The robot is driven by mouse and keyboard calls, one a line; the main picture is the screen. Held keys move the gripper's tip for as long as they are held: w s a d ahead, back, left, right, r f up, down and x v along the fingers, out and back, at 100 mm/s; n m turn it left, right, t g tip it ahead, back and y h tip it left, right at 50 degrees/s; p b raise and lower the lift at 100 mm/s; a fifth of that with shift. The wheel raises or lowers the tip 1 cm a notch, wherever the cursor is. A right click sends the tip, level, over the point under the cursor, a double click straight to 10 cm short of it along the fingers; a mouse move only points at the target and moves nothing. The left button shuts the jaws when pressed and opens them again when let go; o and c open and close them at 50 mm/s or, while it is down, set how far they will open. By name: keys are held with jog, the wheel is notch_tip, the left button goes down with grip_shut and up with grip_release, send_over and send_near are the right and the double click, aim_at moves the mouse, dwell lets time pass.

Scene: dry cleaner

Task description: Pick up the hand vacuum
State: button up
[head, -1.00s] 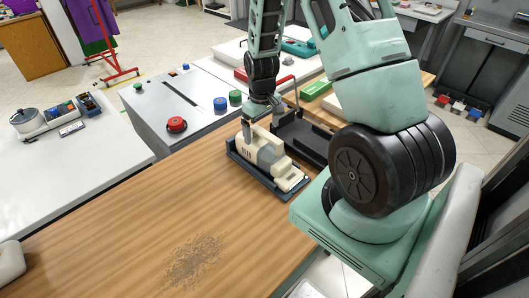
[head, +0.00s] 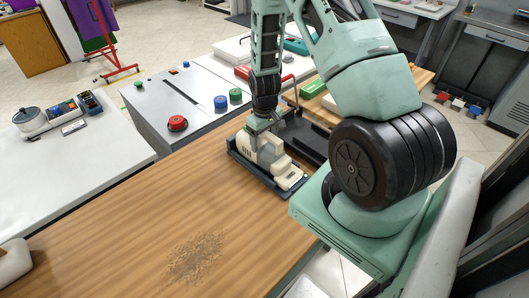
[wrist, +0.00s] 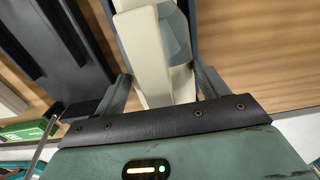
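The hand vacuum (head: 271,155), cream with grey parts, lies in a dark blue-grey tray (head: 256,179) on the wooden counter. My gripper (head: 263,128) points down at the vacuum's far end. In the wrist view the cream body of the vacuum (wrist: 146,50) runs between the two dark fingers of my gripper (wrist: 161,78). The fingers are spread to either side of it, with a narrow gap on the left. The right finger is very close to the body; contact there is unclear. The vacuum still rests in the tray.
An empty dark tray (wrist: 45,50) lies right beside the vacuum's tray. A green box (head: 313,88) is farther back. A grey console with a red button (head: 178,123) stands beyond the counter.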

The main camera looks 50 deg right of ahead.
jog(key=shift+c, duration=1.4)
jog(key=shift+r, duration=0.2)
jog(key=shift+r+b, duration=1.2)
jog(key=shift+r, duration=3.65)
